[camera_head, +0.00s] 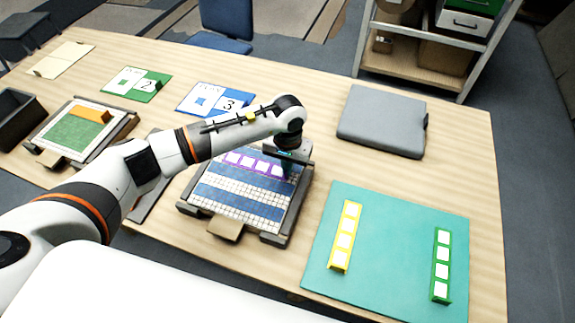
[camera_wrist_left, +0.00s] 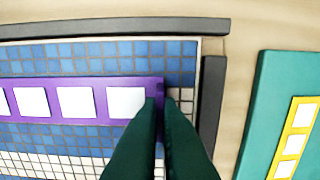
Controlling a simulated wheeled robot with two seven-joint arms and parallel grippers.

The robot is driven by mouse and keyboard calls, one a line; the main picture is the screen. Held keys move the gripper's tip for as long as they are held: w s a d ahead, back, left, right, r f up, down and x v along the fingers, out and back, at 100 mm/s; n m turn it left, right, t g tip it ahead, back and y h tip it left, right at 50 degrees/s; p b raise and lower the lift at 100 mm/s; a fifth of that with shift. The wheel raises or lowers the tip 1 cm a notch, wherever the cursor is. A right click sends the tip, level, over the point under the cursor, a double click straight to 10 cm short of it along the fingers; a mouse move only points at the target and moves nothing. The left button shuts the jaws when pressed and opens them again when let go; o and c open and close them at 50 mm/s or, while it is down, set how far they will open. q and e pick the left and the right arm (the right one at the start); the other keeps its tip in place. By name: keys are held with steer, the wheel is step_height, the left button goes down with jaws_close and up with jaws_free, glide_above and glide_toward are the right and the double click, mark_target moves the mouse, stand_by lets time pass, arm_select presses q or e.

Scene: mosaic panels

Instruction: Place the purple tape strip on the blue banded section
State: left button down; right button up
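The purple tape strip (camera_head: 255,164) with white squares lies across the upper blue band of the mosaic panel (camera_head: 238,206). It also shows in the left wrist view (camera_wrist_left: 75,100), with blue tiles above and below it. My left gripper (camera_head: 287,168) is at the strip's right end. In the left wrist view its dark fingers (camera_wrist_left: 163,108) are close together around the raised purple end tab. The strip looks flat on or just above the tiles; I cannot tell whether it touches them. My right gripper is not in view.
A teal mat (camera_head: 390,240) at the right holds a yellow strip (camera_head: 345,237) and a green strip (camera_head: 441,265). A grey case (camera_head: 382,120) lies behind. Cards numbered 2 (camera_head: 140,84) and 3 (camera_head: 215,99), and another framed panel (camera_head: 78,130), are at the left.

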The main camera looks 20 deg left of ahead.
arm_select(q)
steer(key=c, duration=1.6)
jaws_free()
steer(key=shift+r+p, duration=0.25)
steer(key=shift+p, duration=0.1)
step_height(320, 180, up, 12)
steer(key=b, duration=0.3)
